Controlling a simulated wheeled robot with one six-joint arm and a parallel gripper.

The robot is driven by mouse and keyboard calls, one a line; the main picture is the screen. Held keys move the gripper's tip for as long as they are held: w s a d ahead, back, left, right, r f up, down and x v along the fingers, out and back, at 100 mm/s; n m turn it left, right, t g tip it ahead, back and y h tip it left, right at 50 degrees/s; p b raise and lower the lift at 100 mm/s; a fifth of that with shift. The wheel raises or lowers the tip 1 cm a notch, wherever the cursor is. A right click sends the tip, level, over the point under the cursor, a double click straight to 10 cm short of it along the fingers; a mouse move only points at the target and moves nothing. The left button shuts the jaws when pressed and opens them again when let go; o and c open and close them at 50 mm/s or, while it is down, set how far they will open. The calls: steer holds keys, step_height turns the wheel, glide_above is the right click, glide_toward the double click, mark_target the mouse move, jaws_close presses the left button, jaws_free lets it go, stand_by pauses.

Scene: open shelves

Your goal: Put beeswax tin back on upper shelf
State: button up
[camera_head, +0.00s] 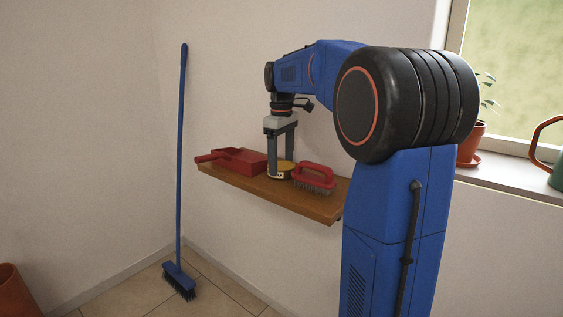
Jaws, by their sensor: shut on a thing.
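The beeswax tin (285,165) is a small round tin with a yellow lid and a pale side. It is at the wooden shelf (260,188), between a red dustpan and a red brush. My gripper (281,170) points straight down, with its fingers on either side of the tin, shut on it. Whether the tin rests on the board or hangs just above it is too small to tell. Only this one shelf board shows in view.
The red dustpan (236,160) lies left of the tin, and the red scrubbing brush (314,178) stands close on its right. A blue broom (181,170) leans in the corner. Potted plant (470,145) and green can (556,170) stand on the windowsill. The shelf's front strip is clear.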

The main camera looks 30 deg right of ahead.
steer(key=shift+f, duration=0.25)
steer(key=o, duration=1.5)
steer(key=shift+r, duration=0.1)
